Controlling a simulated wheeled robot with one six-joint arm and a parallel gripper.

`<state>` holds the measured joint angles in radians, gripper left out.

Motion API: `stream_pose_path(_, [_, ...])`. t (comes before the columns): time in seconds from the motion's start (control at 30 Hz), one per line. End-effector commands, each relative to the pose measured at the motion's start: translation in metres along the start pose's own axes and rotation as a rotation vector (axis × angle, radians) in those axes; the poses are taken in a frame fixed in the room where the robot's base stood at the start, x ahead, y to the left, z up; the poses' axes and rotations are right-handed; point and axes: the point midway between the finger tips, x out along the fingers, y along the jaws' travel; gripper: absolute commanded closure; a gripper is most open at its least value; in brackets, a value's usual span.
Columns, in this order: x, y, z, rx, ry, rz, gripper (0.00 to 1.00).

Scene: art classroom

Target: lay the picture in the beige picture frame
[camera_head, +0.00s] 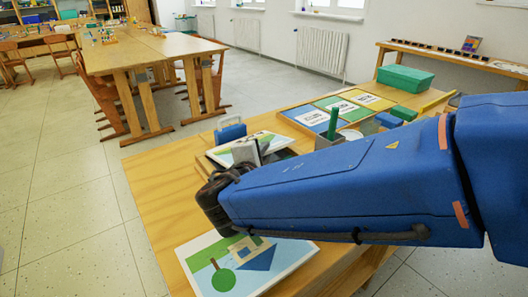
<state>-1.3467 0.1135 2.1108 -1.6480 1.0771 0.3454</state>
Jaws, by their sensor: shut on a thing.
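A picture (275,139) with green and blue shapes lies nearly flat at the middle of the wooden table, partly hidden by my arm. My gripper (252,150) is at its near edge, shut on it; the fingertips are partly hidden behind my wrist. A brown-edged flat thing (206,163) shows under the picture's left side; I cannot tell whether it is the beige picture frame. A second picture (200,250) with a green tree and blue shapes lies near the table's front edge, below my arm.
A blue case (230,132) stands just behind the held picture. A grey holder (329,141) with a green upright thing is to the right. Labelled coloured panels (341,103) and a green box (405,78) are farther back. The table's left part (155,185) is clear.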

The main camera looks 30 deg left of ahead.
Motion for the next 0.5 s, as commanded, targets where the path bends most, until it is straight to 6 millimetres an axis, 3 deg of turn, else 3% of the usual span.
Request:
stream_pose_path(0.43, [0.0006,-0.0026,-0.0005,-0.003,-0.001,-0.004,1.00])
stream_pose_path(0.47, [0.0006,-0.0025,-0.0005,-0.003,0.000,-0.004,0.82])
stream_pose_path(0.5, [0.0006,-0.0024,-0.0005,-0.003,0.000,-0.004,0.73])
